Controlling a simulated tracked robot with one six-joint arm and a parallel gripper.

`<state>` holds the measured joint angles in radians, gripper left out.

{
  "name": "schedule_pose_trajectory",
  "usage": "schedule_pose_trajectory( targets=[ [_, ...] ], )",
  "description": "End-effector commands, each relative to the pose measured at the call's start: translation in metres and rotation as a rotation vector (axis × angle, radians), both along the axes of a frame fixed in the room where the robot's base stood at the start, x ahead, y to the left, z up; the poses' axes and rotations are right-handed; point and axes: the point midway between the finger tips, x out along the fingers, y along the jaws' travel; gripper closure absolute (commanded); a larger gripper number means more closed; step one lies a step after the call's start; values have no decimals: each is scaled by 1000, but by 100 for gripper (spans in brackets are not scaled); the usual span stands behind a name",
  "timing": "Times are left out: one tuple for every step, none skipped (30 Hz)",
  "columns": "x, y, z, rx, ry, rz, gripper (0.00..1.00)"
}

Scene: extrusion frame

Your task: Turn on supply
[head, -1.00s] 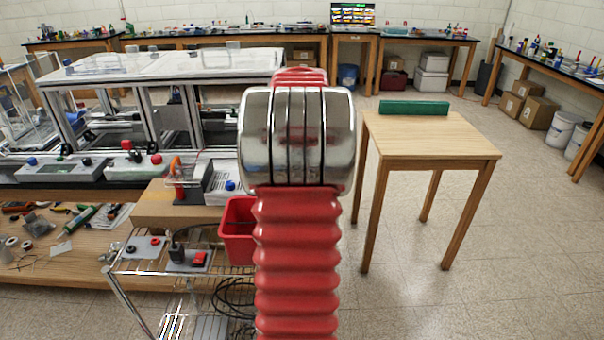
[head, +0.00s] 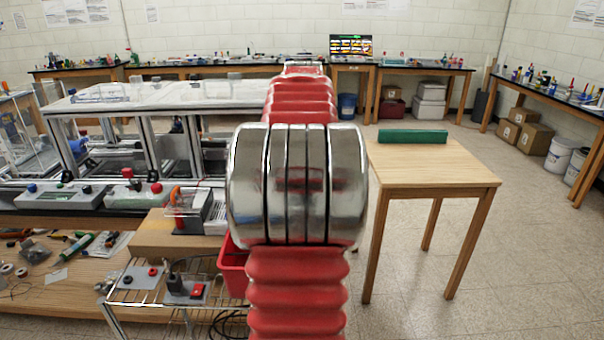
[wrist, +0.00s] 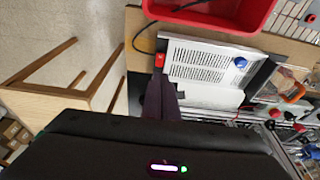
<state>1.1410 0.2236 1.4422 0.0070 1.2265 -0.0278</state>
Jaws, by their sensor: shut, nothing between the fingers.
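The supply (wrist: 205,65) is a pale box with a slotted vent panel, shown in the wrist view. A red switch (wrist: 161,60) sits at its left end and a blue knob (wrist: 240,62) near its right end. Its vented top (head: 217,212) also shows in the head view, partly hidden by my arm. My gripper (wrist: 158,78) is shut and empty, its dark fingertips just below the red switch in the wrist view. Whether they touch it I cannot tell. The switch's on or off position is not readable. In the head view my arm hides the gripper.
A red bin (wrist: 215,10) lies beside the supply. An orange-handled tool in a clear holder (wrist: 285,88) is to its right. In the head view, a wire rack (head: 135,290) holds switch plates at front left. A wooden table (head: 430,168) bears a green block (head: 412,136).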

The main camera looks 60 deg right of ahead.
Motion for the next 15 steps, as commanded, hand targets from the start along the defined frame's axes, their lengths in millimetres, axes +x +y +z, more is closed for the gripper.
schedule_pose_trajectory(
  targets=[
    [0,0,0,0,0,0,100],
    [0,0,0,0,0,0,100],
    [1,-1,0,-3,-1,1,100],
    [2,-3,0,-6,-3,1,100],
    [4,-6,0,-12,-6,1,100],
    [6,-10,1,-20,-10,0,100],
    [7,-12,1,-24,-12,0,100],
    [7,-13,2,-26,-13,0,100],
    [8,-13,2,-28,-14,0,100],
    [8,-13,2,-27,-13,0,100],
    [8,-13,2,-27,-13,1,100],
    [8,-12,2,-27,-13,1,100],
    [8,-13,2,-27,-13,1,100],
    [8,-12,2,-27,-13,1,100],
    [8,-12,2,-27,-13,1,100]
  ],
)
